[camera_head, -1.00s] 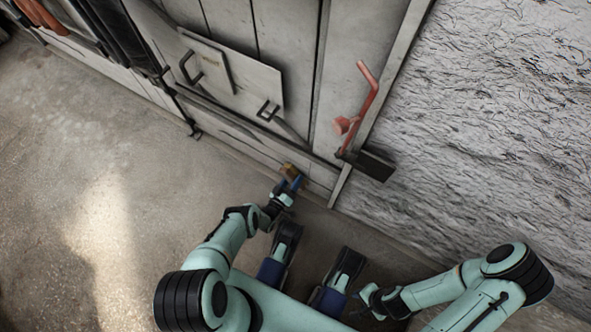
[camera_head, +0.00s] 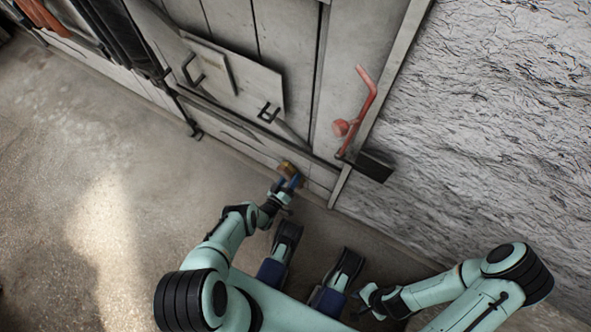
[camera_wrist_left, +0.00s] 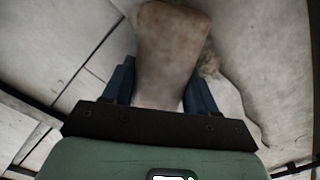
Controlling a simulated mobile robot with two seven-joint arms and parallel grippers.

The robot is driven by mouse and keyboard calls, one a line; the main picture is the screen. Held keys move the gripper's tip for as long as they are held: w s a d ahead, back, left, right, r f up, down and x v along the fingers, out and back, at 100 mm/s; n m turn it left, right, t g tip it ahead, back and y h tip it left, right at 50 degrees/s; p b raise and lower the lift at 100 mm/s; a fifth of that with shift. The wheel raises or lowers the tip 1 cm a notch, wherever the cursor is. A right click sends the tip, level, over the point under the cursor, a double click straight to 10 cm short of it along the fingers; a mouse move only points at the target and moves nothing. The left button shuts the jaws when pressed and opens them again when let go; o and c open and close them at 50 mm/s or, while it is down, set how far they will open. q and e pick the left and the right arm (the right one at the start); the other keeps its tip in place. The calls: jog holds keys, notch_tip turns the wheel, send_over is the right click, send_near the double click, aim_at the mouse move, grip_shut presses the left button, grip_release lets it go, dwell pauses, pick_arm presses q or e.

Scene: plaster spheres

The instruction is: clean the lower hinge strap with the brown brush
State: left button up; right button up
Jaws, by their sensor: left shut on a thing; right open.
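The brown brush (camera_head: 287,168) is in my left gripper (camera_head: 289,181), low in front of the pale panelled door (camera_head: 285,35). In the left wrist view, the brush (camera_wrist_left: 170,45) stands between the blue fingers of my left gripper (camera_wrist_left: 160,88), which is shut on it. Its far end is close to the pale door surface; I cannot tell whether it touches. I cannot clearly pick out the lower hinge strap near the brush. My right gripper (camera_head: 371,299) is open and empty, low at the right, away from the door.
A red lever handle (camera_head: 367,95) and a dark block (camera_head: 374,166) are at the door's right edge. A plate with dark handles (camera_head: 240,85) is on the door. A rough plaster wall (camera_head: 490,110) is at the right. The concrete floor (camera_head: 60,190) at the left is clear.

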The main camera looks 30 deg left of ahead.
aim_at(298, 188)
pick_arm(q)
jog(key=shift+w+a+r+p, duration=0.1)
jog(key=shift+a+r+p, duration=0.3)
jog(key=shift+r, duration=0.25)
jog(key=shift+f, duration=0.1)
jog(key=shift+s+d+f+b, duration=0.6)
jog(key=shift+s+f+b, duration=0.05)
jog(key=shift+s+f, duration=0.15)
jog(key=shift+s+d+f+b, duration=0.1)
jog(key=shift+d+f+b, duration=0.25)
jog(key=shift+d, duration=0.3)
jog(key=shift+s+d+f+b, duration=0.1)
jog(key=shift+d+f+b, duration=0.25)
jog(key=shift+d, duration=0.25)
jog(key=shift+d+f+b, duration=0.25)
jog(key=shift+d+b, duration=0.1)
jog(key=shift+d, duration=0.3)
jog(key=shift+w, duration=0.75)
dwell(3.5)
